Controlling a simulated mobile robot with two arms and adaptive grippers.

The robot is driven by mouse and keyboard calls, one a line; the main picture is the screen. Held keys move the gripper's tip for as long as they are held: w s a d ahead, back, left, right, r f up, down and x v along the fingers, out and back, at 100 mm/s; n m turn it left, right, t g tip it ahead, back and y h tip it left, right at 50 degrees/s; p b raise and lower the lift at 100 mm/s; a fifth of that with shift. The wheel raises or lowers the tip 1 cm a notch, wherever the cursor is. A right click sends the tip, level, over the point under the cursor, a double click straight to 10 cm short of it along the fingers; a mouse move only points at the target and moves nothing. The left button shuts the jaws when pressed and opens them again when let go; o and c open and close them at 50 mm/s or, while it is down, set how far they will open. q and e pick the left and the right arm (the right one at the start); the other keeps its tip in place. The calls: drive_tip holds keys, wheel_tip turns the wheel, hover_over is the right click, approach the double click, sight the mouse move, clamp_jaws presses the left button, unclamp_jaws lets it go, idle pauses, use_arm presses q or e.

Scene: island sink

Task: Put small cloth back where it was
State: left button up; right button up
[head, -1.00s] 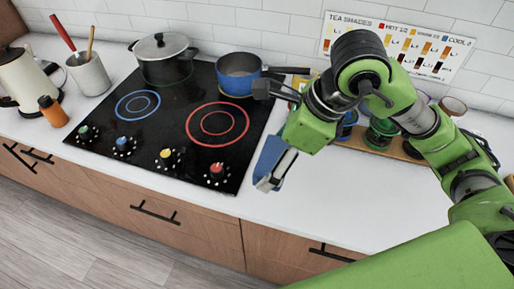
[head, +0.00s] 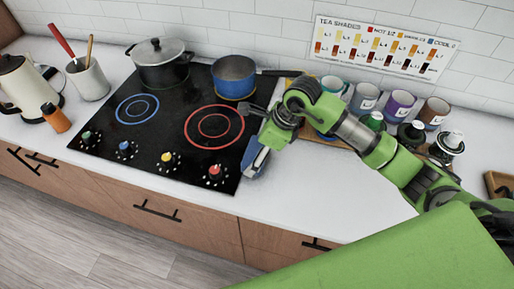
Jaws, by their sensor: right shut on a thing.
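My right gripper (head: 258,162) reaches down over the counter beside the right edge of the black cooktop. It is shut on a small blue cloth (head: 250,153), which shows at the gripper's tip. My wrist and the fingers hide much of the cloth. I cannot tell whether the cloth touches the white counter (head: 310,200). My left gripper is not in view.
The cooktop (head: 140,131) holds a dark lidded pot (head: 163,72) and a blue saucepan (head: 234,78). Several cups, among them a purple cup (head: 399,105), stand at the back right. A utensil crock (head: 88,80) is at left. The front right counter is clear.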

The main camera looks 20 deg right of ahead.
drive_tip(key=shift+f+b, duration=0.45)
drive_tip(key=shift+b, duration=0.05)
drive_tip(key=o, duration=1)
drive_tip(key=shift+r, duration=0.1)
drive_tip(key=shift+o, duration=0.2)
drive_tip(key=shift+r+p, duration=0.5)
drive_tip(key=shift+p, duration=0.1)
drive_tip(key=b+v, duration=0.3)
drive_tip(key=v, duration=0.8)
drive_tip(key=shift+r, duration=0.3)
